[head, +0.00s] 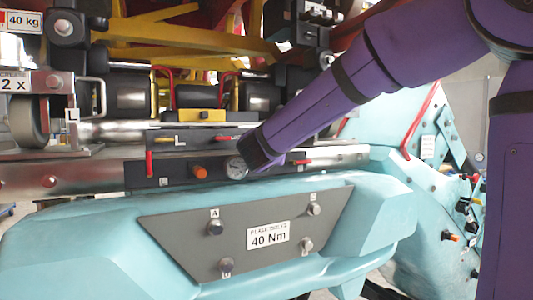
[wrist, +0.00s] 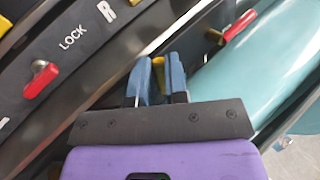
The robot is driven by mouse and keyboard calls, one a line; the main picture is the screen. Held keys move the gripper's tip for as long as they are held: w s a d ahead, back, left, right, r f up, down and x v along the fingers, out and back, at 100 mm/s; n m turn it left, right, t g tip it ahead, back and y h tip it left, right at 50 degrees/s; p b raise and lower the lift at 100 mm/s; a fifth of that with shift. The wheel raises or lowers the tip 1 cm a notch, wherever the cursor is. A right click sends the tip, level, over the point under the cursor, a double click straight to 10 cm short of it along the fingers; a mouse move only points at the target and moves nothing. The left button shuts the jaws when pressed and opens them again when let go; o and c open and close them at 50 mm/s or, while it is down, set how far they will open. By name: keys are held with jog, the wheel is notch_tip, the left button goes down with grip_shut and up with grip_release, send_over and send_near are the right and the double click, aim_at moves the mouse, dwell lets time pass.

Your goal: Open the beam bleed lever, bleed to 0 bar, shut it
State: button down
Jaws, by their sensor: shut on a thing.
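My gripper shows in the wrist view (wrist: 159,75) with its two blue fingers close together on a yellow piece (wrist: 158,62). I cannot tell from its visible part whether this piece is the bleed lever. In the head view my wrist covers the gripper and that spot, just right of the round gauge (head: 236,168). The gauge's reading is too small to make out. An orange knob (head: 200,171) sits left of the gauge on the dark lower panel. A red lever (head: 303,161) lies roughly level to the right of my wrist.
Another red lever (head: 149,163) hangs downward at the panel's left end. A red lever (wrist: 40,80) sits near the LOCK label in the wrist view. The teal beam (head: 100,235) with its 40 Nm plate (head: 268,236) bulges out just below the panel.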

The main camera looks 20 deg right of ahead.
aim_at(275, 168)
jog(key=d+m+g+y, duration=0.1)
jog(key=m, duration=0.1)
jog(key=shift+d+f+m+y, duration=0.1)
jog(key=shift+d+m+y, duration=0.1)
jog(key=shift+m+y, duration=0.15)
jog(key=shift+d+f+m+g+y, duration=0.2)
jog(key=shift+d+m+g+y, duration=0.1)
jog(key=shift+m+y, duration=0.35)
jog(key=shift+d+f+m+g+y, duration=0.15)
jog(key=shift+d+m+g+y, duration=0.1)
jog(key=shift+m+y, duration=0.3)
jog(key=shift+w+d+f+m+y, duration=0.1)
jog(key=shift+d+f+m+y, duration=0.1)
jog(key=shift+m+y, duration=0.35)
jog(key=shift+d+f+m+y, duration=0.15)
jog(key=shift+f+m+y, duration=0.05)
jog(key=shift+m+y, duration=0.25)
jog(key=shift+d+f+m+g+y, duration=0.2)
jog(key=shift+f+m+y, duration=0.1)
jog(key=shift+m+y, duration=0.25)
jog(key=shift+d+f+m+g+y, duration=0.15)
jog(key=shift+f+m+y, duration=0.2)
jog(key=shift+y, duration=0.55)
jog(key=c, duration=1.4)
grip_release()
jog(key=v, duration=1)
jog(key=shift+s+r, duration=0.15)
jog(key=shift+s, duration=0.25)
jog(key=shift+m, duration=0.25)
